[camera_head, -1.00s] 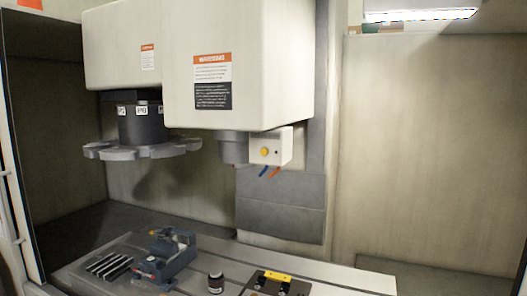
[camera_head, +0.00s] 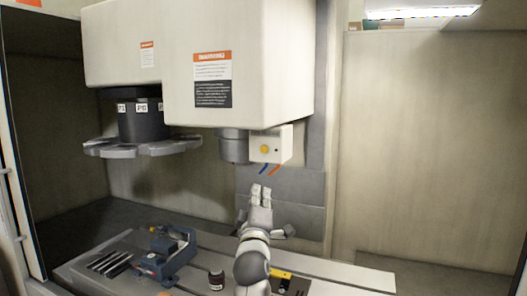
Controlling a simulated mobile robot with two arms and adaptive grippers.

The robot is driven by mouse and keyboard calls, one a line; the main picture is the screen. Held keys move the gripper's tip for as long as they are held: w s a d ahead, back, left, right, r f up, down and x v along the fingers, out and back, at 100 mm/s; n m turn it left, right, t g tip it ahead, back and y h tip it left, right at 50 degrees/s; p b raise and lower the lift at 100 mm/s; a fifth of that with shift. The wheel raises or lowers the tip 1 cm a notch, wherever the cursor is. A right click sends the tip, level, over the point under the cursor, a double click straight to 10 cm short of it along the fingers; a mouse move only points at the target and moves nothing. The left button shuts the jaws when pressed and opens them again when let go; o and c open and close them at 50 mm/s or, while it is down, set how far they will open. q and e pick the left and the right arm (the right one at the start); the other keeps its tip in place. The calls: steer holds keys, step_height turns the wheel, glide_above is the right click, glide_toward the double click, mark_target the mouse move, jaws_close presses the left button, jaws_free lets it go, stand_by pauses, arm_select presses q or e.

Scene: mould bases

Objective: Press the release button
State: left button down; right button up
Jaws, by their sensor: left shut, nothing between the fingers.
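The release button is most likely the round yellow button (camera_head: 264,149) on the small white box (camera_head: 281,145) under the machine head, beside the grey spindle (camera_head: 234,146). My left gripper (camera_head: 261,188) is below this box, with its fingers pointing up. The gripper is shut and empty, and it is apart from the button. My right gripper is not in view.
A blue hose and an orange hose (camera_head: 274,168) hang below the box. A tool carousel (camera_head: 142,147) is at the left. The table (camera_head: 345,276) below carries a blue vise (camera_head: 171,252), a dark jar (camera_head: 216,279) and a yellow-topped block (camera_head: 284,274).

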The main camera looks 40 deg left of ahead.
mark_target(264, 150)
arm_select(q)
steer(key=s+a+r+n+g+y, duration=0.2)
steer(key=a+r+n+y, duration=0.3)
steer(key=r+n, duration=0.3)
steer(key=shift+r+n+g+y, duration=0.4)
steer(key=shift+g+y, duration=0.1)
steer(key=shift+y, duration=0.1)
steer(key=shift+w+a+b, duration=0.1)
steer(key=shift+w+a, duration=0.35)
steer(key=shift+w, duration=0.95)
steer(key=shift+w+a+b, duration=0.1)
steer(key=shift+w+a, duration=0.3)
steer(key=shift+w, duration=0.95)
steer(key=shift+w+a+b, duration=0.1)
steer(key=shift+w+a, duration=0.35)
steer(key=shift+w, duration=0.95)
steer(key=shift+w+a+f, duration=0.1)
steer(key=shift+w, duration=0.3)
steer(key=shift+w+a, duration=0.1)
steer(key=shift+w, duration=0.25)
steer(key=shift+s, duration=0.15)
steer(key=shift+s+d, duration=0.25)
steer(key=shift+s, duration=0.35)
